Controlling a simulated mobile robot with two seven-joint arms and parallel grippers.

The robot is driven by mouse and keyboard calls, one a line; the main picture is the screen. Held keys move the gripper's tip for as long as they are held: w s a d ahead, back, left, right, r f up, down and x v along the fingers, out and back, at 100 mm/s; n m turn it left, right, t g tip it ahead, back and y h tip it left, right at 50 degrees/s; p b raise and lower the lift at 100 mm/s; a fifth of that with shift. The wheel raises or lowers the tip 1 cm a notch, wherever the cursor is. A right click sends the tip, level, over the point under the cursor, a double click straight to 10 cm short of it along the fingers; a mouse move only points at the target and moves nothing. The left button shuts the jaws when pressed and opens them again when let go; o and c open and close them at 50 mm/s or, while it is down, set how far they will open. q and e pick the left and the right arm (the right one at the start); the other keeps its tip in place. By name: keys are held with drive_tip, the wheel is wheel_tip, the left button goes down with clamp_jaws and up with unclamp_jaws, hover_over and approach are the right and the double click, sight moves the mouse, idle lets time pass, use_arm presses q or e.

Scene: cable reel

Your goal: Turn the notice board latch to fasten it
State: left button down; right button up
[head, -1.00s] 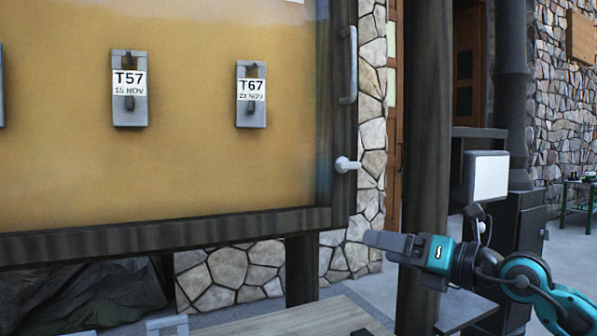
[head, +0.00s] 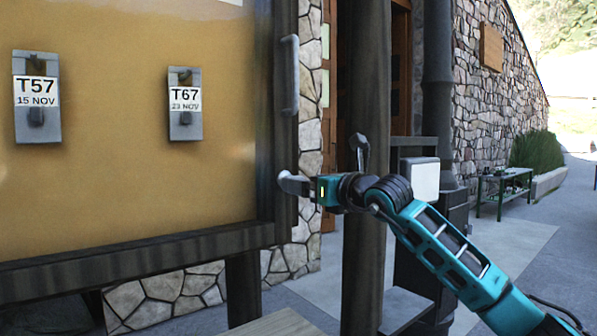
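The notice board (head: 150,190) has a yellow backing, a dark frame and a clear glossy front, and fills the left of the head view. My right gripper (head: 291,184) is at the lower right edge of its frame, with its grey fingers pointing left at the spot of the small pale latch. The fingers cover the latch, so its angle is hidden. I cannot tell whether the fingers are closed on it or only beside it. My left gripper is out of view.
A grey pull handle (head: 290,75) is on the frame above the gripper. Tags T57 (head: 37,97) and T67 (head: 184,104) hang inside the board. A dark post (head: 366,260) stands just behind my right arm. A bench (head: 503,186) stands far right.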

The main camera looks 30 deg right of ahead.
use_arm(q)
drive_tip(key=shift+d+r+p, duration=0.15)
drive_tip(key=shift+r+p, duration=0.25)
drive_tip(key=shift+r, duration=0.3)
use_arm(e)
drive_tip(key=shift+w+a, duration=0.2)
drive_tip(key=shift+w, duration=1.7)
drive_tip(key=shift+c, duration=0.3)
